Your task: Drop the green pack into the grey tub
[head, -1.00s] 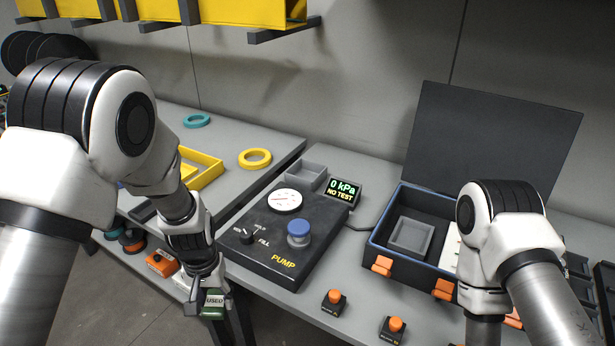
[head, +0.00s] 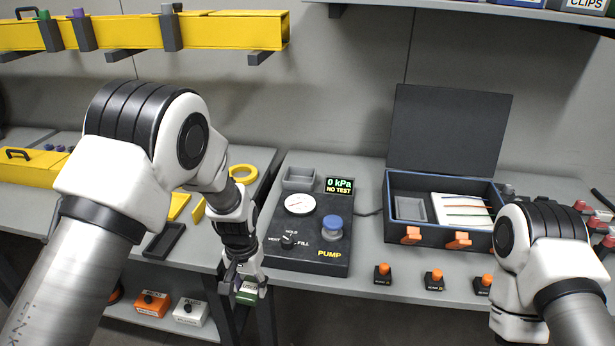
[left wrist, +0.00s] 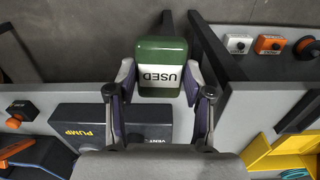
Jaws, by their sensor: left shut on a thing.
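The green pack (head: 246,297) has a white band reading USED. My left gripper (head: 247,284) is shut on it at the front edge of the bench, left of the pump's front corner. In the left wrist view the pack (left wrist: 162,55) sits between the two fingers of the gripper (left wrist: 160,88). A small open grey tub (head: 299,179) stands on the bench behind the pump, up and right of the pack, and looks empty. Another grey open bin (head: 410,208) sits inside the open case. My right gripper is out of view; only its arm shows.
The black pump box (head: 306,240) with gauge and blue knob lies between the pack and the small tub. The open dark case (head: 388,225) stands right of it. Several orange-knobbed blocks (head: 433,281) line the bench front.

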